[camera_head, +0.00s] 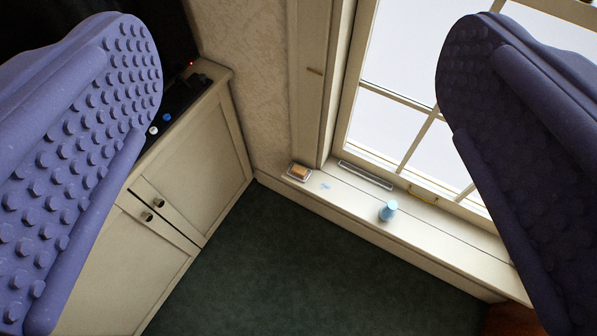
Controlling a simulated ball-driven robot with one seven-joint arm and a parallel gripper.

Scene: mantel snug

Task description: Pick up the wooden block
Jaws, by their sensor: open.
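A small orange-brown block (299,171) sits in or on a small pale dish (291,178) at the left end of the window sill. It is too small to tell whether it is wood, and no other thing in view looks like a wooden block. My gripper (296,60) is open, with its two purple studded fingers wide apart at the left and right edges of the picture. Nothing is between the fingers. The block is well beyond the fingers and not touched.
A light blue vase-like object (388,210) stands on the white window sill (440,240), with a small blue item (326,186) left of it. A cream cabinet (190,165) with small dark items on top stands left. Dark green floor (290,270) is clear between.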

